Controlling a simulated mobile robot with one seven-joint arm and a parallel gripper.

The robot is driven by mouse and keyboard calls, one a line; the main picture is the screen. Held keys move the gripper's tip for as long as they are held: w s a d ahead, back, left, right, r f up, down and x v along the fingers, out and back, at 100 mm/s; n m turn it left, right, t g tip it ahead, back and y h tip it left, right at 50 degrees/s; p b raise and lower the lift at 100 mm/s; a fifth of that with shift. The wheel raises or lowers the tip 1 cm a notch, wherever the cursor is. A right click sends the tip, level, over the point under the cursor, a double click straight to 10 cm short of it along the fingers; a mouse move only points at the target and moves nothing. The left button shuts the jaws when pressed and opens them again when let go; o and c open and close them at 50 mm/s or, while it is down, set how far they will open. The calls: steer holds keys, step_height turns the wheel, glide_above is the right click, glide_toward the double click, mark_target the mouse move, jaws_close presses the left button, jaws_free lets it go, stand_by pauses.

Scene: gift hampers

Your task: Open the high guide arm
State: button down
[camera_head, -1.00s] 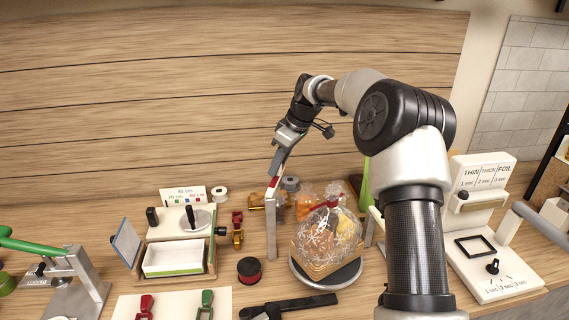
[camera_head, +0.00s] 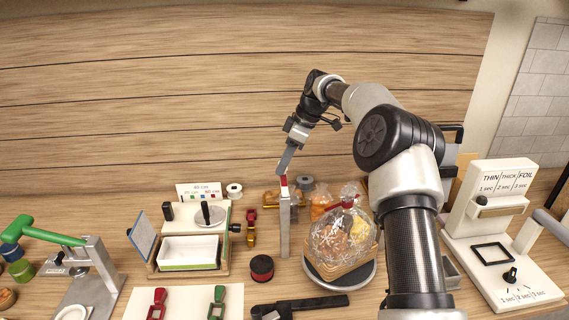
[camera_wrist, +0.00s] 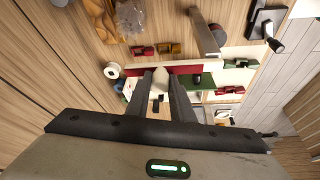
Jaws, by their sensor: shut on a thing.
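The high guide arm (camera_head: 284,182) is a short red-and-white piece at the top of an upright grey post (camera_head: 285,229). The post stands just left of the wrapped hamper. In the wrist view the arm looks like a long red bar (camera_wrist: 184,70) crossing beyond my fingertips. My gripper (camera_head: 281,172) points down at the top of the post. In the wrist view my gripper (camera_wrist: 160,80) has its fingers on either side of a pale knob-like piece at the red bar, shut on it. How far the arm is turned is hard to tell.
A cellophane-wrapped hamper (camera_head: 341,240) stands on a round turntable (camera_head: 312,275) close to the post's right. A ribbon spool (camera_head: 262,268) and a box stand (camera_head: 154,255) are left. A sealer (camera_head: 505,240) is far right. A black tool (camera_head: 300,306) lies in front.

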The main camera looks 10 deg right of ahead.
steer(key=c, duration=1.5)
jaws_free()
steer(key=shift+c, duration=0.2)
steer(key=shift+r, duration=0.1)
steer(key=v, duration=1.2)
